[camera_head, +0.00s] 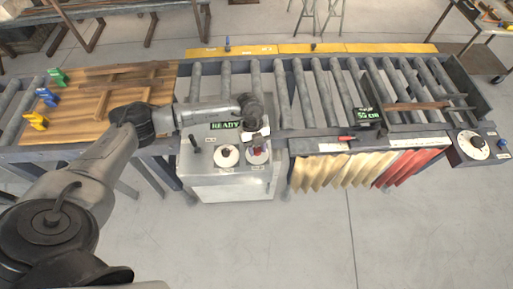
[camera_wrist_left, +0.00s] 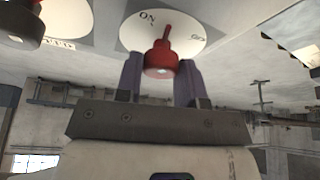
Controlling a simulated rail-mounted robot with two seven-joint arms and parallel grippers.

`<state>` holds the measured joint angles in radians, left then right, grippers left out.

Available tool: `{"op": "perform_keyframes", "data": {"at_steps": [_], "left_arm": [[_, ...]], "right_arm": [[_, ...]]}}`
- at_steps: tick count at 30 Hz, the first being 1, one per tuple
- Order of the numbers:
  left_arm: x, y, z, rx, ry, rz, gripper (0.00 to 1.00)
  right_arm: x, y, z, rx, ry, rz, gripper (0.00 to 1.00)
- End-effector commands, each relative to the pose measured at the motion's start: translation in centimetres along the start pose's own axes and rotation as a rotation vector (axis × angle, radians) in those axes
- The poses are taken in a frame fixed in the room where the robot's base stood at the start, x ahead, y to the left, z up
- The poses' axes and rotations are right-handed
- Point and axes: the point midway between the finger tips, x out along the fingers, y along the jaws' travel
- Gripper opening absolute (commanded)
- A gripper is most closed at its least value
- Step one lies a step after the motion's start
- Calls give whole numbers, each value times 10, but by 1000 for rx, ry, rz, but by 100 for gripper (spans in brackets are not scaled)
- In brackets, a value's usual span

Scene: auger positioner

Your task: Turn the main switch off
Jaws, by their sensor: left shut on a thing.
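The main switch is a red knob (camera_wrist_left: 160,63) on a round white dial plate (camera_wrist_left: 190,25) marked ON, with a second, blurred mark at the right that looks like OFF. Its red pointer lies between the two marks. In the head view the switch (camera_head: 258,153) sits at the right of the control cabinet's top, partly hidden by my gripper. My left gripper (camera_head: 259,137) is over it. In the left wrist view its two fingers (camera_wrist_left: 160,75) stand on either side of the red knob, shut on it. My right gripper is not in view.
The control cabinet (camera_head: 228,187) also carries a READY display (camera_head: 226,125), a black lever (camera_head: 196,145) and a second dial (camera_head: 228,155). A roller conveyor (camera_head: 310,95) runs behind it. Wooden boards with coloured clamps lie at left. Cream and red sheets hang at right.

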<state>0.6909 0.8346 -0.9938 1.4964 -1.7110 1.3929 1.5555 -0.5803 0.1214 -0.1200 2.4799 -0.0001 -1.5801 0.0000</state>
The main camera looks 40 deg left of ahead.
Motion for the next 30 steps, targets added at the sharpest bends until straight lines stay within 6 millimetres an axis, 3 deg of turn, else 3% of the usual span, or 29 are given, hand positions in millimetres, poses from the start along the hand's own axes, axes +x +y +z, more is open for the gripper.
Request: {"op": "perform_keyframes", "data": {"at_steps": [30], "left_arm": [[2,-3,0,832,-2,345,12]], "right_arm": [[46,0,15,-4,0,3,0]]}}
